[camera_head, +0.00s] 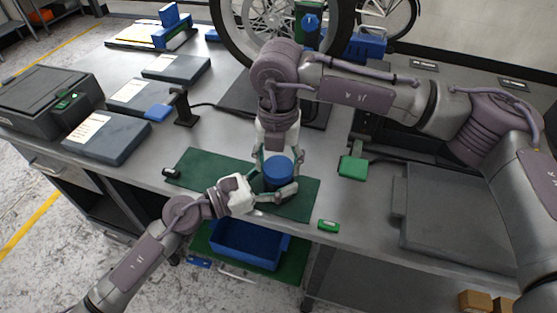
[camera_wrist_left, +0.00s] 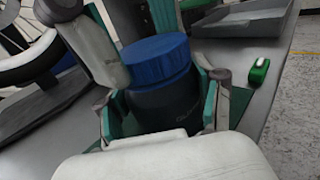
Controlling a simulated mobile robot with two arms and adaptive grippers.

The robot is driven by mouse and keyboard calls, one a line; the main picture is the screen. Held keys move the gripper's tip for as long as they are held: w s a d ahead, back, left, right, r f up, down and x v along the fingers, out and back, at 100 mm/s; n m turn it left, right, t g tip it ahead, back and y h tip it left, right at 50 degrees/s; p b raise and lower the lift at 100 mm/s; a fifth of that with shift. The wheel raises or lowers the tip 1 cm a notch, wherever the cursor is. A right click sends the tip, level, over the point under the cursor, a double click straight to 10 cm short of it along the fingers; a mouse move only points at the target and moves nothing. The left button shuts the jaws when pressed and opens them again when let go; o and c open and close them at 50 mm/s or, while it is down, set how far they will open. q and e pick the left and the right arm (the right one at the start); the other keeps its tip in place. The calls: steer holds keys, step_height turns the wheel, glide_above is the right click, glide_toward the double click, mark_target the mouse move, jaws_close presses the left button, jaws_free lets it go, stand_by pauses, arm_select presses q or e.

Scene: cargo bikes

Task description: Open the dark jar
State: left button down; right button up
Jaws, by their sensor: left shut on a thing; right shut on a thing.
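The dark jar (camera_wrist_left: 165,105) stands upright on the green mat (camera_head: 205,167), with its blue lid (camera_head: 278,167) on top. The lid also shows in the left wrist view (camera_wrist_left: 157,60). My left gripper (camera_head: 272,196) reaches in from the left and is shut around the jar's body, one finger on each side. My right gripper (camera_head: 277,158) comes down from behind and is shut at the blue lid. Its exact contact with the lid is partly hidden. The lid sits level on the jar.
A grey tray (camera_head: 450,215) is farther right. A blue bin (camera_head: 247,245) is below the front edge. Dark flat boxes (camera_head: 105,137) lie at left, and a bike wheel (camera_head: 225,40) stands behind.

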steer(key=n, duration=0.4)
steer(key=shift+n, duration=0.3)
steer(key=n, duration=0.8)
steer(key=shift+n, duration=0.4)
steer(key=n, duration=0.8)
steer(key=shift+n, duration=0.3)
steer(key=n, duration=0.4)
steer(key=shift+r+n, duration=0.1)
steer(key=shift+n, duration=0.2)
steer(key=n, duration=1)
